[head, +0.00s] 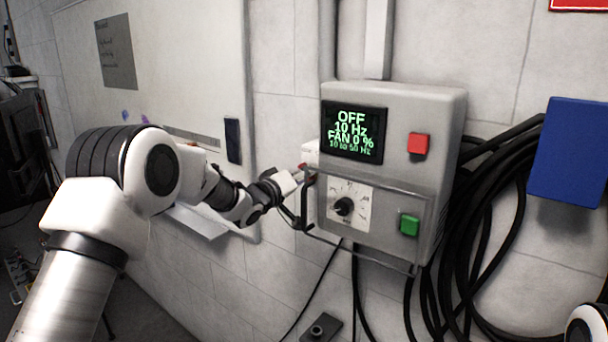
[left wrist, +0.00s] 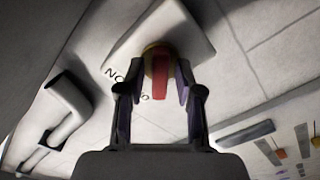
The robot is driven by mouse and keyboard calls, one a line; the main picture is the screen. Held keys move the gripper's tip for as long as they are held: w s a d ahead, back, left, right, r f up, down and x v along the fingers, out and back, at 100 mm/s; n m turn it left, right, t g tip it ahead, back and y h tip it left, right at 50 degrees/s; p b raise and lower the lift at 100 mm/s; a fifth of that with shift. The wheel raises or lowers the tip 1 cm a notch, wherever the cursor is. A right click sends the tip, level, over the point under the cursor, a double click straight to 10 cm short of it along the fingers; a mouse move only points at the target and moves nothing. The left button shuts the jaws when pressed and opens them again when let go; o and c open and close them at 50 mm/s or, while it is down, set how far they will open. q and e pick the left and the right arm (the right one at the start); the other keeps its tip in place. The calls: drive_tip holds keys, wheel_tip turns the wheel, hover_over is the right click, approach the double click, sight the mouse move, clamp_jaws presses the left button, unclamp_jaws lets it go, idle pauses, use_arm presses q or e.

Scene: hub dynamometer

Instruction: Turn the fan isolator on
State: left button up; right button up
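The fan isolator (left wrist: 190,30) is a pale box on the wall with a red handle (left wrist: 160,78) on a yellow base. In the head view the isolator (head: 310,150) is mostly hidden behind the control box and my gripper. My left gripper (head: 303,178) is at its front, left of the control box. In the left wrist view, the fingers of my left gripper (left wrist: 164,75) stand on either side of the red handle, with a small gap visible. Lettering is printed beside the handle, partly covered by a finger. My right gripper is out of view.
The grey control box (head: 445,120) has a display (head: 354,132) reading OFF, 10 Hz, FAN 0 %. It carries a red button (head: 418,143), a green button (head: 409,225), a dial (head: 344,206) and a protruding wire guard (head: 375,258) close to my left gripper. Black cables (head: 470,240) hang at right.

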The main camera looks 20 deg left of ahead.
use_arm(q)
clamp_jaws()
drive_tip(key=shift+f, duration=0.1)
drive_tip(key=shift+d+m+b, duration=0.15)
drive_tip(key=shift+m+b, duration=3.15)
drive_tip(key=shift+m, duration=1.15)
drive_tip(key=shift+d+m+b, duration=0.1)
drive_tip(key=shift+m+b, duration=3.15)
drive_tip(key=shift+m, duration=1.2)
